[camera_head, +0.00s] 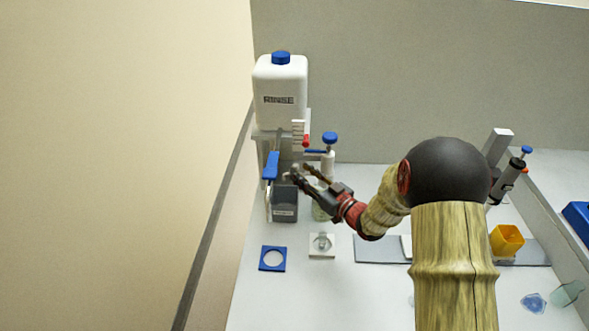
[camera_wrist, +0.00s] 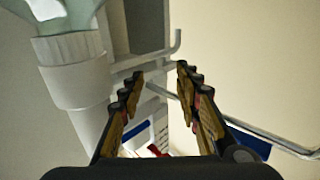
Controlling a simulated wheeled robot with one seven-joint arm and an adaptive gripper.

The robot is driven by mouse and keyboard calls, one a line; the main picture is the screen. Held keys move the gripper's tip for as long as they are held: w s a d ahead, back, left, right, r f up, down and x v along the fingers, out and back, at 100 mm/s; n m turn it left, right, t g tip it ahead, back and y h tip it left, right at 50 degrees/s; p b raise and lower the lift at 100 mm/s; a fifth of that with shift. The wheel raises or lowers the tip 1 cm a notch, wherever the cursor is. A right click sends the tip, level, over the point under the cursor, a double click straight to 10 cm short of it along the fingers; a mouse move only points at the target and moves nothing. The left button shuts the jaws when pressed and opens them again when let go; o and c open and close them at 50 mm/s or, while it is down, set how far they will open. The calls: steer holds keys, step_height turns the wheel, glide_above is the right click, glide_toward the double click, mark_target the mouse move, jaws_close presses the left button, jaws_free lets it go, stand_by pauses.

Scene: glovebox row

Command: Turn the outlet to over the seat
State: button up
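The white RINSE bottle (camera_head: 280,95) with a blue cap stands raised on a grey stand at the back left. A blue lever (camera_head: 271,165) is below it, with a thin pale spout hanging down beside the grey box. My gripper (camera_head: 297,174) is just right of the lever, in front of the stand. In the wrist view my gripper (camera_wrist: 160,72) is open, with a bent metal tube (camera_wrist: 270,138) crossing behind the fingers; I cannot tell whether they touch it. A white plate with a round seat (camera_head: 321,253) lies in front; a blue plate with a round hole (camera_head: 273,268) lies left of it.
A grey labelled box (camera_head: 284,212) stands below the gripper. A blue-knobbed valve (camera_head: 330,139) stands close on the right, with a clear vessel partly hidden beneath. A yellow cup (camera_head: 506,240) and a grey mat (camera_head: 375,249) are farther right.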

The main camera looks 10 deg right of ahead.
mark_target(296, 168)
steer(key=shift+b+x, duration=0.35)
steer(key=shift+x, duration=1.6)
steer(key=shift+c, duration=0.3)
steer(key=c, duration=0.7)
jaws_close()
